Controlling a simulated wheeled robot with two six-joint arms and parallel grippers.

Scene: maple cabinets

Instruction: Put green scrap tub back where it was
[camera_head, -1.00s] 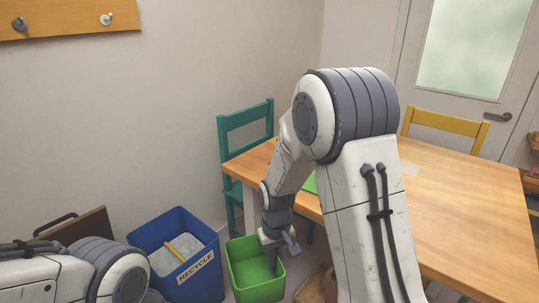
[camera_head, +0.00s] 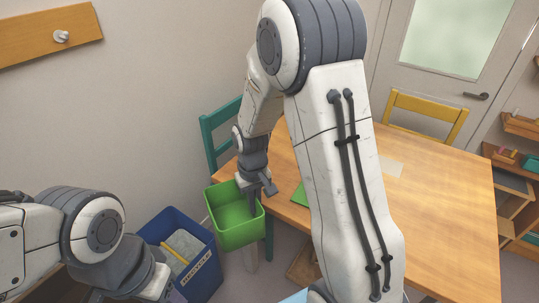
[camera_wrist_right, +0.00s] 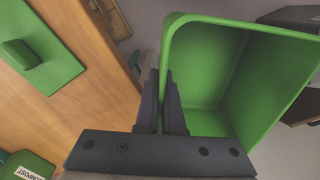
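The green scrap tub (camera_head: 240,228) is an open box, held up in the air beside the table's left edge in the head view. My right gripper (camera_head: 264,190) reaches down over its right rim. In the right wrist view my right gripper's fingers (camera_wrist_right: 164,108) are closed on the tub's near wall, one inside and one outside. The part of the tub's inside (camera_wrist_right: 215,85) that shows there is empty. My left arm shows at the lower left of the head view, but its gripper fingers do not show.
The blue recycle bin (camera_head: 207,272) stands on the floor below and left of the tub. A wooden table (camera_head: 440,200) fills the right, with a teal chair (camera_head: 212,128) and a yellow chair (camera_head: 428,106). A green lid-like piece (camera_wrist_right: 40,60) lies on the table.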

